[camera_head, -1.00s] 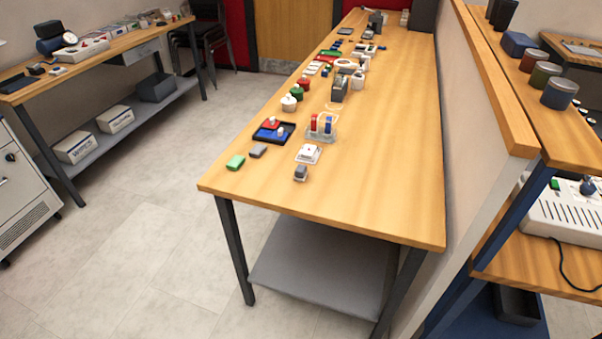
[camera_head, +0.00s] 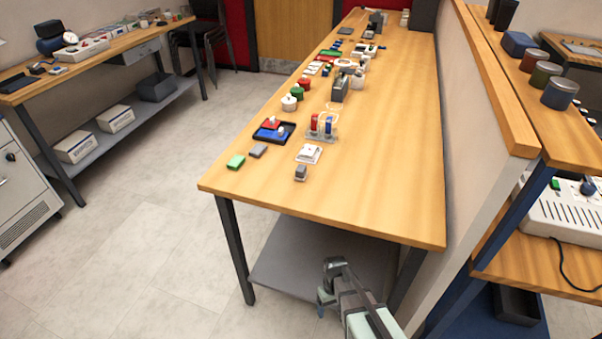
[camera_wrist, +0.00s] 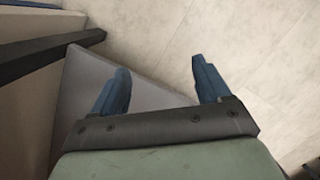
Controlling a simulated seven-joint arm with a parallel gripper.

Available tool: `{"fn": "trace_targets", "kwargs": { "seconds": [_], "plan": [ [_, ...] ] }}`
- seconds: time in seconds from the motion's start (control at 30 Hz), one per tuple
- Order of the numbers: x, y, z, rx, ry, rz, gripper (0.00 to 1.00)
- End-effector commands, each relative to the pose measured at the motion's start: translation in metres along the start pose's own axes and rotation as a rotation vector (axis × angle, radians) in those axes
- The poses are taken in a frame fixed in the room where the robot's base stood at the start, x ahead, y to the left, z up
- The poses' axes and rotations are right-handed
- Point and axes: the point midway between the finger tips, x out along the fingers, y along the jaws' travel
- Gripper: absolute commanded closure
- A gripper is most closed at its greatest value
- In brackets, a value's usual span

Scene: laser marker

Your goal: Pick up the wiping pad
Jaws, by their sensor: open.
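Three small blocks lie at the near end of the long wooden table (camera_head: 400,180): a green one (camera_head: 235,162) at the left corner, a grey one (camera_head: 258,151) beside it, and a dark grey one (camera_head: 300,172) nearer the middle. I cannot tell for sure which is the wiping pad. My gripper (camera_head: 325,300) is in front of the table, low in the head view, apart from all the blocks. In the wrist view its two blue fingers (camera_wrist: 160,75) are spread and empty, over the grey lower shelf and floor.
A blue-black tray with red and blue pieces (camera_head: 273,131), a white device (camera_head: 309,154) and a clear stand with red and blue items (camera_head: 321,127) sit behind the blocks. The table's right front is clear. A partition (camera_head: 450,130) borders the right side.

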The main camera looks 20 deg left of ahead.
Motion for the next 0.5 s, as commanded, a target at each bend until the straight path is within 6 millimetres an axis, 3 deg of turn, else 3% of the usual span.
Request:
{"fn": "trace_targets", "kwargs": {
  "seconds": [0.03,0.2,0.37,0.5],
  "plan": [
    [-0.011,-0.015,-0.025,-0.048,0.025,0.01,0.23],
    [-0.051,-0.067,-0.084,-0.194,0.099,0.035,0.23],
    [-0.091,-0.128,-0.133,-0.333,0.169,0.054,0.23],
    [-0.129,-0.189,-0.168,-0.454,0.228,0.067,0.23]
  ]
}}
